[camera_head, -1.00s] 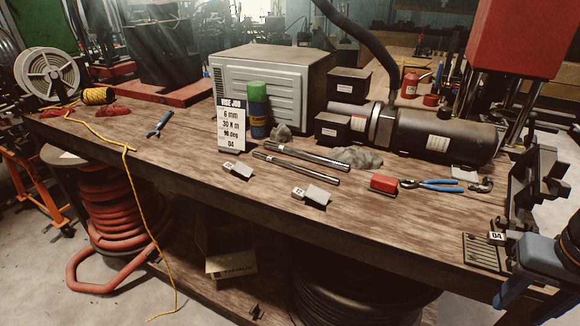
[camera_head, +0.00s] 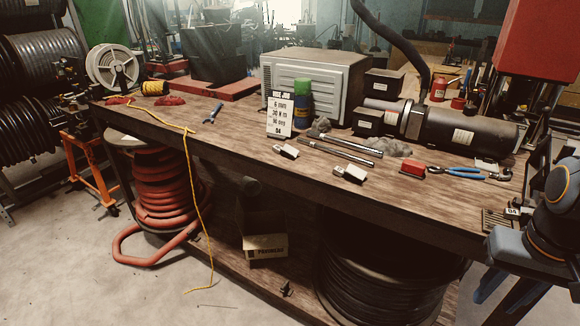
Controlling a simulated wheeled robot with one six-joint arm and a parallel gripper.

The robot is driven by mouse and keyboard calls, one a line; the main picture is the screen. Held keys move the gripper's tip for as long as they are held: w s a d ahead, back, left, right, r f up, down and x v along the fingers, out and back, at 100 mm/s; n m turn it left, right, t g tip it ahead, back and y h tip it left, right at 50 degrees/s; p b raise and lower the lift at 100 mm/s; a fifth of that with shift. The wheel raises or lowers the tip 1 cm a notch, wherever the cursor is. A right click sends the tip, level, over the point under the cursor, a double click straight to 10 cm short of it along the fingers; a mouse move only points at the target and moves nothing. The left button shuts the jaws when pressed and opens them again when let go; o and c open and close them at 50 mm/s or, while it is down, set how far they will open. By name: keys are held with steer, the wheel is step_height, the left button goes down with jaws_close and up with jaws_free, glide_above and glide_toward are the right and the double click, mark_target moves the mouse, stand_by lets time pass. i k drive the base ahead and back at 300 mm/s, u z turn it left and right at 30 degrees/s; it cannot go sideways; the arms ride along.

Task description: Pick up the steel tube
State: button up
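Two steel tubes lie side by side on the wooden workbench (camera_head: 225,147), running from upper left to lower right. The rear tube (camera_head: 352,146) and the front tube (camera_head: 338,153) are both bright metal with darker left ends. I cannot tell from the picture which one the task means. Part of my arm shows at the right edge, away from the tubes.
A small tagged block (camera_head: 286,151) and another tagged block (camera_head: 350,173) lie in front of the tubes. A job sign (camera_head: 279,117) stands behind their left ends. Grey rags (camera_head: 388,148), a red block (camera_head: 412,169) and blue-handled pliers (camera_head: 455,172) lie right. The bench's front left is clear.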

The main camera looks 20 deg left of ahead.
mark_target(369, 163)
steer(key=u, duration=0.35)
steer(key=k, duration=0.85)
steer(key=u, duration=1.15)
steer(key=i, duration=0.8)
steer(key=u, duration=0.5)
steer(key=i, duration=0.75)
steer(key=z, duration=0.65)
steer(key=i, duration=0.7)
steer(key=z, duration=1.05)
steer(key=i, duration=0.2)
steer(key=z, duration=0.15)
